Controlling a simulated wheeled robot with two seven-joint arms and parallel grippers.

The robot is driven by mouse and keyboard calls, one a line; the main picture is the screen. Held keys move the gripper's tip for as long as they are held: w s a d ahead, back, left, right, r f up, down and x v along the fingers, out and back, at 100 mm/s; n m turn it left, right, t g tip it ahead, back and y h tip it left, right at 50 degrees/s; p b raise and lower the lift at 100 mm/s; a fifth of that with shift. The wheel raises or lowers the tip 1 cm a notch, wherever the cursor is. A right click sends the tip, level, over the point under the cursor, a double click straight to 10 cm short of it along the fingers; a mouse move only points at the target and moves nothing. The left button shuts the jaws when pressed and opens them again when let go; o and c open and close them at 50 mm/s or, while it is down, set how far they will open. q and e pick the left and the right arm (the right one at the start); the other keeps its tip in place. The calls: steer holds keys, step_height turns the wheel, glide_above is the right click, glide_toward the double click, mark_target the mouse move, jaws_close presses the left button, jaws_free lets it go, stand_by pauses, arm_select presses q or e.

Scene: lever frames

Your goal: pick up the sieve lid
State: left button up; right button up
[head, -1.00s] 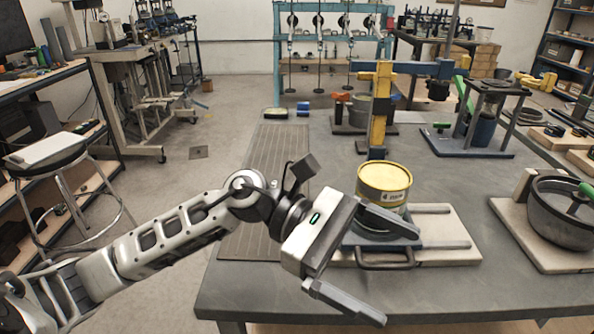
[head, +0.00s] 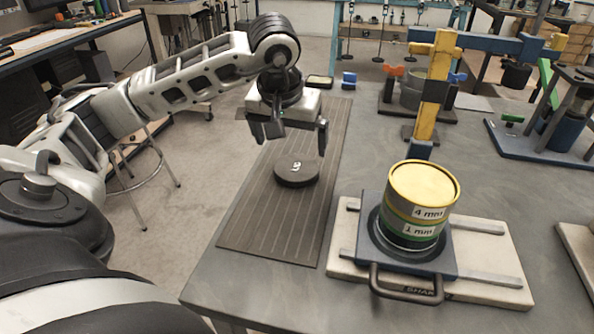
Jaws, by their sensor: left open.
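A dark, flat, round disc with a small white marking, which looks like the sieve lid (head: 296,174), lies flat on the ribbed grey mat (head: 270,225) at the left of the table. My left gripper (head: 297,140) is above and slightly behind it in the picture, fingers pointing down and spread apart, with nothing between them. A gap shows between the fingertips and the disc. The sieve stack (head: 413,212), a yellow ring marked 4 mm over a green one marked 1 mm, stands upright on the shaker to the right. My right gripper is not in view.
The shaker (head: 485,285) has a pale base and a dark front handle (head: 405,287). A yellow post (head: 432,95) with a blue arm rises behind the stack. The mat around the disc is clear. The table's left edge runs close beside the mat.

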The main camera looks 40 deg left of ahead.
mark_target(297, 166)
arm_select(q)
steer(key=x, duration=0.7)
steer(key=shift+w+d+f, duration=0.1)
steer(key=shift+w+f, duration=0.15)
steer(key=shift+c, duration=0.3)
steer(key=c, duration=1)
